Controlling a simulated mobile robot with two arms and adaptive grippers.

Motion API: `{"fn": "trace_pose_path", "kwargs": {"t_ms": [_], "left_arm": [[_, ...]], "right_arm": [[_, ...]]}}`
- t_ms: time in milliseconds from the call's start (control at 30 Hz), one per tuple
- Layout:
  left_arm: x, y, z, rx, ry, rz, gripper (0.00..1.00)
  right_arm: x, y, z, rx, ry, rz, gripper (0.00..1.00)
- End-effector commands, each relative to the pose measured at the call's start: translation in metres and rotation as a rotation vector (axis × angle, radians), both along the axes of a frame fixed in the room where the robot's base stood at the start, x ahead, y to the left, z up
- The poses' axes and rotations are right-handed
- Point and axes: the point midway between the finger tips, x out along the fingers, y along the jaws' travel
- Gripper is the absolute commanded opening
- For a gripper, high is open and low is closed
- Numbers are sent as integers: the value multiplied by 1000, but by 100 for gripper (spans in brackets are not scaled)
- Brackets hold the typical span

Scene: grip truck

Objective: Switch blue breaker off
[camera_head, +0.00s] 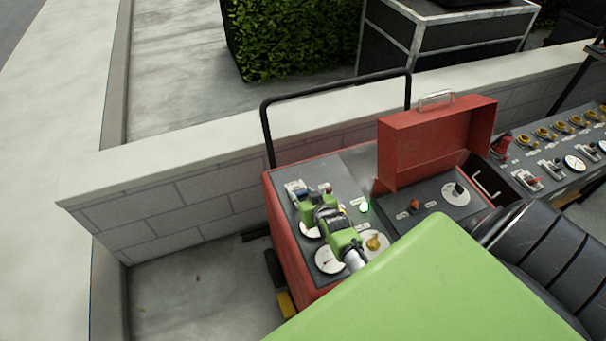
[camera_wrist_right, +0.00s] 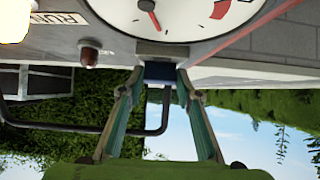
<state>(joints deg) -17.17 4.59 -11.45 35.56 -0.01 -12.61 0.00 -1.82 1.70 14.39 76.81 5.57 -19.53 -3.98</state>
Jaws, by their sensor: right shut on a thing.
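The blue breaker (camera_wrist_right: 158,72) shows in the right wrist view as a small blue block below a large white dial. It sits between the two fingertips of my right gripper (camera_wrist_right: 157,80), which is shut on it. In the head view my right gripper (camera_head: 303,200) reaches over the left part of the red machine's grey control panel (camera_head: 345,180). The breaker is partly hidden by the gripper there, and I cannot tell its switch position. My left gripper is in neither view.
White gauges (camera_head: 329,260) and a yellow knob (camera_head: 374,242) lie close to my right arm. A brown-red light (camera_wrist_right: 89,54) is beside the breaker. A raised red lid (camera_head: 435,140) stands to the right, and a black bar (camera_head: 335,90) rises behind the panel.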

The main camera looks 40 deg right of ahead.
Motion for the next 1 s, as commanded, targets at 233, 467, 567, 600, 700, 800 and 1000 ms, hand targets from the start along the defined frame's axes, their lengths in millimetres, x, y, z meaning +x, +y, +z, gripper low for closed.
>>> {"fn": "trace_pose_path", "kwargs": {"t_ms": [233, 467, 567, 600, 700, 800, 1000], "left_arm": [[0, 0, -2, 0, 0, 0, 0], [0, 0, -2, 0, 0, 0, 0], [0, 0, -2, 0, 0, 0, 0], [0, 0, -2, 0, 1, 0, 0], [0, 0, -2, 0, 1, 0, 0], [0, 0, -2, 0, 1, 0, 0], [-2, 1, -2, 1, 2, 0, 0]], "right_arm": [[0, 0, 0, -5, -17, -1, 10], [0, 0, 1, -5, -17, -1, 10], [0, 0, 1, -5, -17, -1, 49], [0, 0, 1, -5, -17, -1, 49], [0, 0, 0, -4, -17, 0, 49], [0, 0, 0, -4, -16, 0, 49], [-5, 1, 2, -4, -15, 0, 49]]}}
